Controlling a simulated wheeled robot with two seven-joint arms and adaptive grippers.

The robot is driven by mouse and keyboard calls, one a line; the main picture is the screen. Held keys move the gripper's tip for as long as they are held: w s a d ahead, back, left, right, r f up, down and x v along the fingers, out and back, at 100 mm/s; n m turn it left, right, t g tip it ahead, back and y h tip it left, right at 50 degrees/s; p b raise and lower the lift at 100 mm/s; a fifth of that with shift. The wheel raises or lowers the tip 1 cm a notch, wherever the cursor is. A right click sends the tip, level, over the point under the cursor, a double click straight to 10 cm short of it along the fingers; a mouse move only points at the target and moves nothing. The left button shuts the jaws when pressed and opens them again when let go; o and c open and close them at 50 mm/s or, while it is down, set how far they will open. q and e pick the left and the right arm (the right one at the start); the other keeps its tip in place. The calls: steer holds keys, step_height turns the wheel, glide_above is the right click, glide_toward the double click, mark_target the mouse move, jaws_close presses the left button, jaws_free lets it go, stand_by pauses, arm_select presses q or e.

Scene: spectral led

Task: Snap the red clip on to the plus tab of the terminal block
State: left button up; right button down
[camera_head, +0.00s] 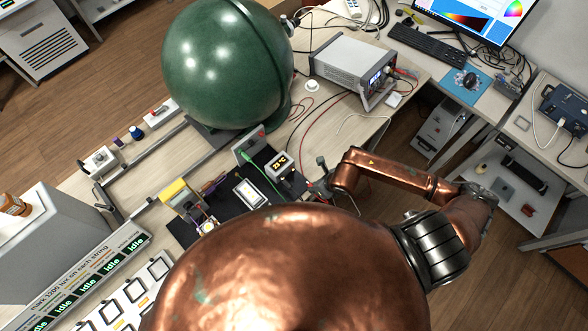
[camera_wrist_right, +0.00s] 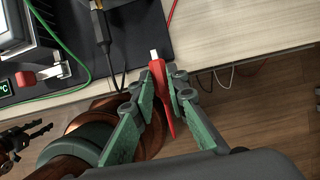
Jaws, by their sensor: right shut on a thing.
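My right gripper (camera_wrist_right: 160,88) has green fingers and is shut on the red clip (camera_wrist_right: 158,72). The clip's pale tip sticks out past the fingers, over the bench's edge area. In the head view the copper right arm (camera_head: 400,178) reaches in from the right, and the clip cannot be made out there.
A green wire (camera_wrist_right: 60,38) and dark cables run beside the clip. A green sphere (camera_head: 228,62) and a grey bench instrument (camera_head: 350,68) stand behind. Bare bench (camera_wrist_right: 225,30) lies right of the mat.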

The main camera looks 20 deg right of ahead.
steer(key=shift+w+a+b, duration=0.25)
steer(key=shift+w+a, duration=0.1)
steer(key=shift+w, duration=0.55)
steer(key=shift+w+a+b, duration=0.3)
steer(key=shift+w+a, duration=0.1)
steer(key=shift+w, duration=0.45)
steer(key=shift+w+a+b, duration=0.25)
steer(key=shift+w+a, duration=0.1)
steer(key=shift+w, duration=0.55)
steer(key=c, duration=2.4)
jaws_free()
jaws_close()
steer(key=shift+w, duration=0.2)
